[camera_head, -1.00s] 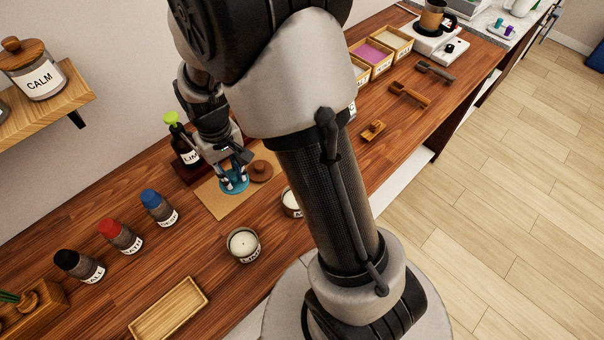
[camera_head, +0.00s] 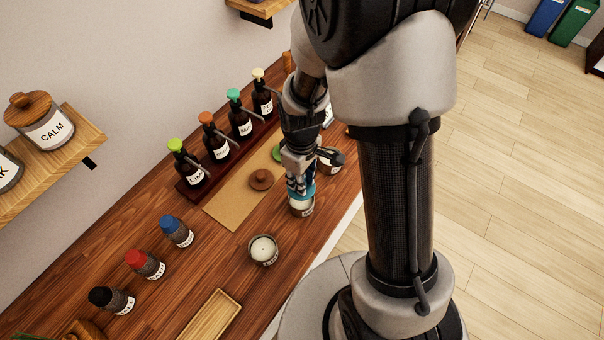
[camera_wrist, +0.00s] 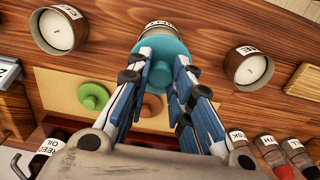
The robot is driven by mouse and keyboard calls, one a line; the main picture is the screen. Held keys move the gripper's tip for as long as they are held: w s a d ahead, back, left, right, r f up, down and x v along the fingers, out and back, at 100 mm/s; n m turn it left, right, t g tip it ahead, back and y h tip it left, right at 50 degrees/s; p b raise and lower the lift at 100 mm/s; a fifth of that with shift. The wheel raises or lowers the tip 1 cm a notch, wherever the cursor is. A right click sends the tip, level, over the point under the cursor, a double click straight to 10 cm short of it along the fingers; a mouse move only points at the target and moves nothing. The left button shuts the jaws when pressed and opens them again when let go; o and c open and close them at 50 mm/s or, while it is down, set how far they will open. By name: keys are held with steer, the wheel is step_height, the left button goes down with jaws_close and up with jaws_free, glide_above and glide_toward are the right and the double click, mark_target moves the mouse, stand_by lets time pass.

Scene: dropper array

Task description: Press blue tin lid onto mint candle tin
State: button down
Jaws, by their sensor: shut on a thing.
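The blue tin lid (camera_head: 308,191) is held in my gripper (camera_head: 300,188), right over a candle tin (camera_head: 304,210) near the table's front edge. In the wrist view the blue lid (camera_wrist: 163,66) sits between the two fingers (camera_wrist: 160,80) and hides most of the tin (camera_wrist: 157,24) under it. That tin's label is too small to read surely. Some pale wax shows below the lid in the head view; whether lid and tin touch, I cannot tell. A green lid (camera_wrist: 92,96) and a brown lid (camera_wrist: 151,105) lie on the tan mat (camera_head: 228,209).
Open candle tins stand on both sides, one nearer (camera_head: 263,251) and one farther (camera_head: 329,161). Pump bottles (camera_head: 220,151) stand in a dark rack behind the mat. Small capped bottles (camera_head: 146,265) and a wooden tray (camera_head: 211,318) are to the left.

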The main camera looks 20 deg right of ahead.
steer(key=shift+f, duration=0.1)
steer(key=shift+f+b, duration=1.8)
steer(key=shift+f, duration=0.25)
steer(key=shift+f+b, duration=0.7)
steer(key=shift+f, duration=0.1)
steer(key=c, duration=1.3)
jaws_free()
steer(key=shift+c, duration=0.2)
step_height(320, 180, up, 12)
steer(key=shift+r, duration=0.2)
steer(key=s+r+m+t+b, duration=0.2)
steer(key=s+r+m+t, duration=0.2)
steer(key=s+r+m, duration=0.3)
steer(key=s+r, duration=0.4)
steer(key=s, duration=0.4)
steer(key=shift+t, duration=0.3)
